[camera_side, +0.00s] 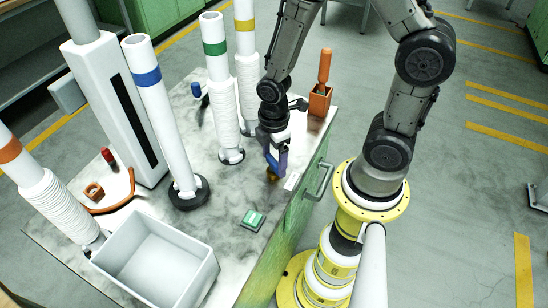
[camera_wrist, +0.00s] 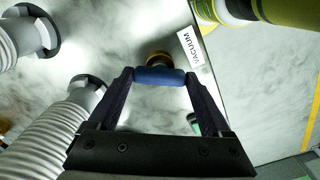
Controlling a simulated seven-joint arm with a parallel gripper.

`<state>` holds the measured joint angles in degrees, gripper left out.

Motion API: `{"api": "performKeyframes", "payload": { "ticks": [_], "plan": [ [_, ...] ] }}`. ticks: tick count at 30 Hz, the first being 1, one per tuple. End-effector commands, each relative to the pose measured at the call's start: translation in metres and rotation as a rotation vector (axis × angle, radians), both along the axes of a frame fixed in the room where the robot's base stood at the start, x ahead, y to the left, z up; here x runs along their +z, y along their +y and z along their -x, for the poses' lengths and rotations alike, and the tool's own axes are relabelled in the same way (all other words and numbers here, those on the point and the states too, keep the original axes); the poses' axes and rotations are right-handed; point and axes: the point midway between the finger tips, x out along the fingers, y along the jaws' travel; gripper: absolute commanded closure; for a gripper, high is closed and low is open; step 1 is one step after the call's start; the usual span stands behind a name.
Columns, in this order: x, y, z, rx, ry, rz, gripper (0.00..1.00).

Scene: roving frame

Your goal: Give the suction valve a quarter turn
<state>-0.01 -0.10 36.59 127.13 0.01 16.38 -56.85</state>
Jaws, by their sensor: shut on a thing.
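The valve by the label reading VACUUM (camera_wrist: 188,47) has a blue bar handle (camera_wrist: 160,76) over a round brass-coloured base (camera_wrist: 157,57). My gripper (camera_wrist: 160,78) is shut on this handle, one dark finger at each end. The handle lies across the wrist picture, level with the jaws. In the side view my gripper (camera_side: 276,160) points down at the worktop near its right edge. Only a bit of the brass base (camera_side: 271,174) shows there; the fingers hide most of the valve. The white label (camera_side: 292,181) lies just right of it.
White hoses with green (camera_side: 215,48), yellow (camera_side: 244,25) and blue (camera_side: 147,77) bands stand to the left. An orange holder (camera_side: 319,102) with a tool stands behind. A green-topped block (camera_side: 252,219) and grey bin (camera_side: 155,262) are in front. A drawer handle (camera_side: 320,182) juts out right.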

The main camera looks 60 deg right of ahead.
Motion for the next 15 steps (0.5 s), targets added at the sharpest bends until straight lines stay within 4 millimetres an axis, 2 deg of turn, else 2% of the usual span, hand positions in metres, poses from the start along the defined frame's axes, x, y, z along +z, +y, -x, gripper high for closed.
{"api": "performKeyframes", "payload": {
  "ticks": [15],
  "plan": [
    [0.0011, -0.0002, -0.0003, -0.489, -0.001, 0.001, 0.73]
  ]
}}
